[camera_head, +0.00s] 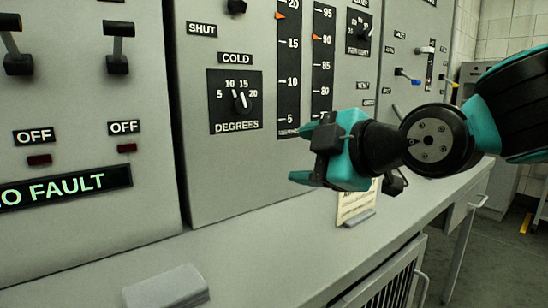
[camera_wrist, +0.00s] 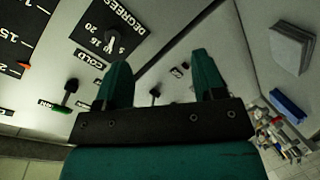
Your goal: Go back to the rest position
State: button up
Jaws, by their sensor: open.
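My gripper (camera_head: 303,154) is teal and black and stands in front of the grey control panel, at the right of the head view. Its two teal fingers are apart with nothing between them. In the wrist view the open fingers (camera_wrist: 161,85) point toward the panel. The COLD dial (camera_head: 241,101), marked in degrees, is on the panel to the left of my gripper; it also shows in the wrist view (camera_wrist: 111,40). I cannot tell how far the fingers are from the panel, but no contact shows.
A grey counter (camera_head: 240,255) runs below the panel, with a grey block (camera_head: 165,288) at its front. A small sign (camera_head: 356,205) stands behind my gripper. Switch levers (camera_head: 118,48) stick out at the left. A lit NO FAULT display (camera_head: 70,187) is below them.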

jog(key=s+d+f+m+g+h, duration=0.2)
jog(key=s+d+f+m+g, duration=0.3)
jog(key=s+f, duration=0.4)
jog(key=s+d+f+m+g+h, duration=0.25)
jog(key=s+f+m+g, duration=0.45)
jog(key=s, duration=0.4)
notch_tip(320, 180, up, 18)
jog(key=p, duration=1.7)
